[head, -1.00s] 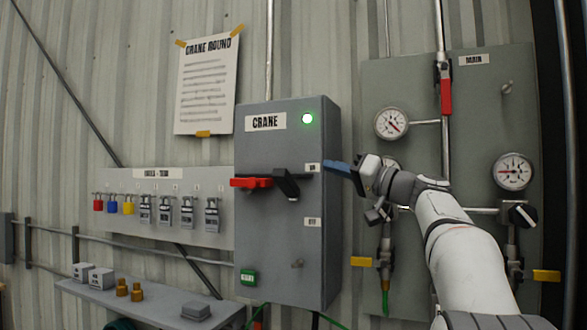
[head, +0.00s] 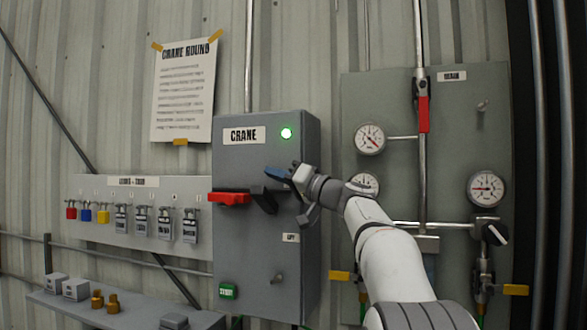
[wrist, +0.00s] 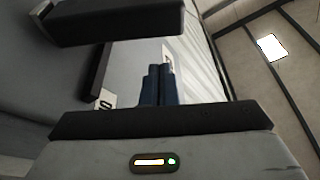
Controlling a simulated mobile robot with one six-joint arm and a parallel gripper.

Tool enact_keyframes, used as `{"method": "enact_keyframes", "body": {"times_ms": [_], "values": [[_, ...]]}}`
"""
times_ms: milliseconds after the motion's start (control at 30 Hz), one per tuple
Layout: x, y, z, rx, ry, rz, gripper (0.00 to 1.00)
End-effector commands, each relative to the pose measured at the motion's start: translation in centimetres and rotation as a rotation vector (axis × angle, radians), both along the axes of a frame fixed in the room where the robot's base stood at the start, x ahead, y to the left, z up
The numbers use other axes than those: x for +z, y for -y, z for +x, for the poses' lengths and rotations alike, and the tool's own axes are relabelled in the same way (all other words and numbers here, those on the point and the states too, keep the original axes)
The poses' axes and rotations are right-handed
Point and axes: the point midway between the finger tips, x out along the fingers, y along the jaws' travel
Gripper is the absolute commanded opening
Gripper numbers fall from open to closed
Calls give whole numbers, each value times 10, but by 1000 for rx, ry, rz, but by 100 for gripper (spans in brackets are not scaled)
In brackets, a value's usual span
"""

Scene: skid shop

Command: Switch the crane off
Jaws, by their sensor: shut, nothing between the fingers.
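The grey crane box (head: 255,270) carries a CRANE label and a lit green lamp (head: 286,133). Its switch handle (head: 230,198) has a red grip pointing left and a dark hub, and lies level. The OFF label (head: 291,238) is below and right of the hub; the ON label is hidden behind my gripper. My gripper (head: 273,172) has blue fingers, shut and empty, just above and right of the hub. I cannot tell if it touches the box. In the wrist view the shut blue fingers (wrist: 158,85) show beside a dark bar (wrist: 100,70), probably part of the handle.
Left of the box is a board (head: 85,215) with several padlocks, and below it a shelf (head: 75,308) with small blocks and brass pieces. A green START button (head: 228,291) is low on the box. The gauge panel (head: 445,150) with pipes and valves stands right.

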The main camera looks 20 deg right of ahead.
Motion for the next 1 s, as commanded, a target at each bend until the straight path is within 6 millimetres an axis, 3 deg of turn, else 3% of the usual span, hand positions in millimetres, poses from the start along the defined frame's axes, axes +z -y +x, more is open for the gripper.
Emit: {"method": "enact_keyframes", "body": {"times_ms": [333, 1000], "values": [[-28, -8, -14, -1, -2, 1, 0], [-36, -13, -17, 4, 17, -12, 0]]}}
